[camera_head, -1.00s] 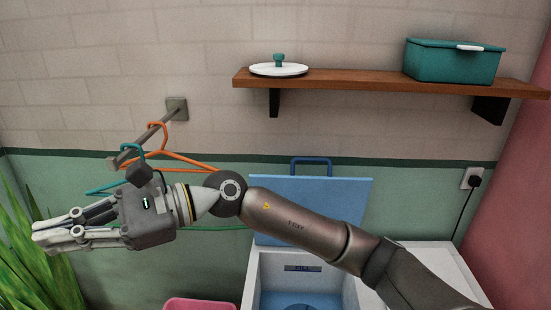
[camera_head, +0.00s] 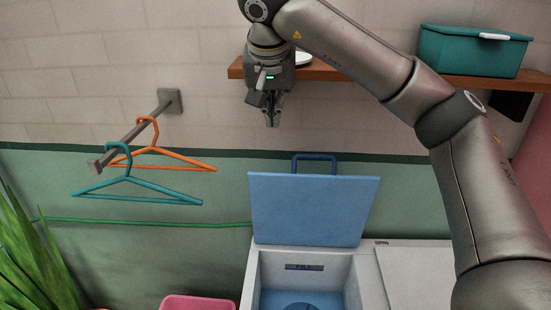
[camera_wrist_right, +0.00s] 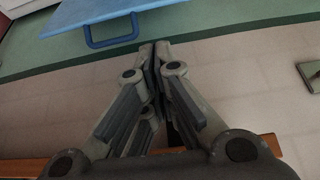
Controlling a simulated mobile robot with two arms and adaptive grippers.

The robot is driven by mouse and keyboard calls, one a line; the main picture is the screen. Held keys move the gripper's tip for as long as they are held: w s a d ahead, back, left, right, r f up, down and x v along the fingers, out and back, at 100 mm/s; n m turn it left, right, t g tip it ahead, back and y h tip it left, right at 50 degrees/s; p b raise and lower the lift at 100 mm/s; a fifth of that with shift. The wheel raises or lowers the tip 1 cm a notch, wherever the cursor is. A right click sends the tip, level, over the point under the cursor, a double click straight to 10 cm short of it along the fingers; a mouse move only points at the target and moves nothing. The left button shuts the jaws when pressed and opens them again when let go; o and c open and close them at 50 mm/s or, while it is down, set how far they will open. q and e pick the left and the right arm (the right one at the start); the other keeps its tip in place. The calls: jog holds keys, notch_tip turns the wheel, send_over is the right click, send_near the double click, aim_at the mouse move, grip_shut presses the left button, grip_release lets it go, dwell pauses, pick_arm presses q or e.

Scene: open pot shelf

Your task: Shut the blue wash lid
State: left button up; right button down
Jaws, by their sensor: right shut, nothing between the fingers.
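The blue wash lid (camera_head: 312,210) stands open, raised up at the back of the white washer (camera_head: 252,285). Its darker blue loop handle (camera_head: 315,160) is at the lid's top edge. The lid (camera_wrist_right: 95,15) and its handle (camera_wrist_right: 112,38) also show at the top of the right wrist view. My right gripper (camera_head: 272,122) is shut and empty, pointing down above and left of the handle, in front of the wall shelf. Its closed fingers (camera_wrist_right: 154,48) show in the wrist view, apart from the handle. My left gripper is not in view.
A wooden shelf (camera_head: 345,75) carries a teal box (camera_head: 470,55); a pot lid there is mostly hidden by my arm. A rail (camera_head: 130,138) holds an orange hanger (camera_head: 165,152) and a teal hanger (camera_head: 140,190). A pink tub (camera_head: 198,302) and a plant (camera_head: 35,260) are low left.

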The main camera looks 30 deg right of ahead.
jog(key=p+x, duration=0.4)
jog(key=x, duration=1.5)
jog(key=shift+f, duration=0.1)
